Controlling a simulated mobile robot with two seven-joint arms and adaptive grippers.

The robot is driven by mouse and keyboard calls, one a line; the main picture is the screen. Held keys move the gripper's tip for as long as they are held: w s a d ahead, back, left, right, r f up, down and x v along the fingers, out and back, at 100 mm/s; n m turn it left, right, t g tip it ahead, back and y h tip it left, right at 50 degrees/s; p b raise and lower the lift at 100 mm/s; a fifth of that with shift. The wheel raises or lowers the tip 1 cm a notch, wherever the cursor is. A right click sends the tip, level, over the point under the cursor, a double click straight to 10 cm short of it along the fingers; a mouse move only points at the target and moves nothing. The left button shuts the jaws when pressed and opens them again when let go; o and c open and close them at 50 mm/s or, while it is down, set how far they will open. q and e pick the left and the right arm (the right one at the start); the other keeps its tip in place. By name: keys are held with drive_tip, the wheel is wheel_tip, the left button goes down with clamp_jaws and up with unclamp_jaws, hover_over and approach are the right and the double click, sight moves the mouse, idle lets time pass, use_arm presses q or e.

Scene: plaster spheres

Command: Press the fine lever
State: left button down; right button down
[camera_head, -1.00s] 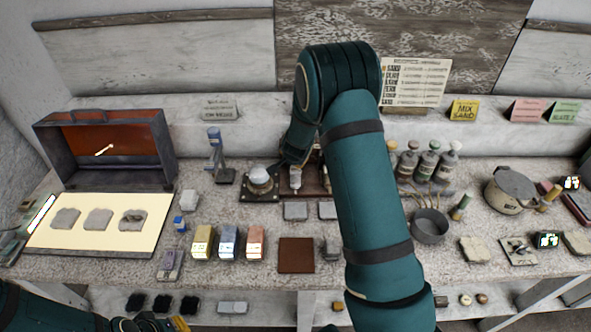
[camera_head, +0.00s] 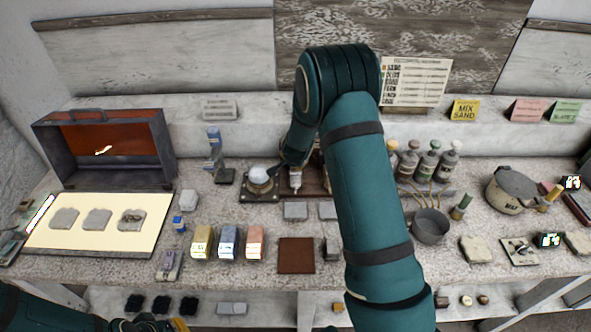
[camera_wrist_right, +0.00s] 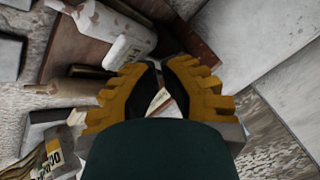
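I cannot single out a fine lever with certainty in either view. My right arm reaches over the middle of the bench in the head view, and its forearm and wrist hide what lies behind them. My right gripper (camera_wrist_right: 160,70) shows in the right wrist view with its yellow fingers close together and their tips seemingly meeting; a pale scrap shows in the gap behind them. A white bottle-like part (camera_wrist_right: 130,45) lies just beyond the left finger. A white-domed device (camera_head: 260,177) stands left of the right wrist. My left gripper (camera_head: 150,323) is partly cut off at the lower left edge.
A blue-topped stand (camera_head: 214,148) is left of the domed device. Yellow, blue and orange boxes (camera_head: 228,242) stand in front. Several bottles (camera_head: 430,160), a dark pot (camera_head: 430,227) and a lidded pot (camera_head: 512,190) crowd the right. A cream board (camera_head: 70,240) lies left.

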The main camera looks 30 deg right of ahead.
drive_tip(key=shift+f+b, duration=1.25)
drive_tip(key=shift+f, duration=0.3)
idle(1.3)
drive_tip(key=shift+r, duration=0.15)
idle(0.4)
drive_tip(key=shift+r+p, duration=1.75)
drive_tip(key=shift+r, duration=0.1)
wheel_tip(320, 180, up, 5)
drive_tip(key=p, duration=0.4)
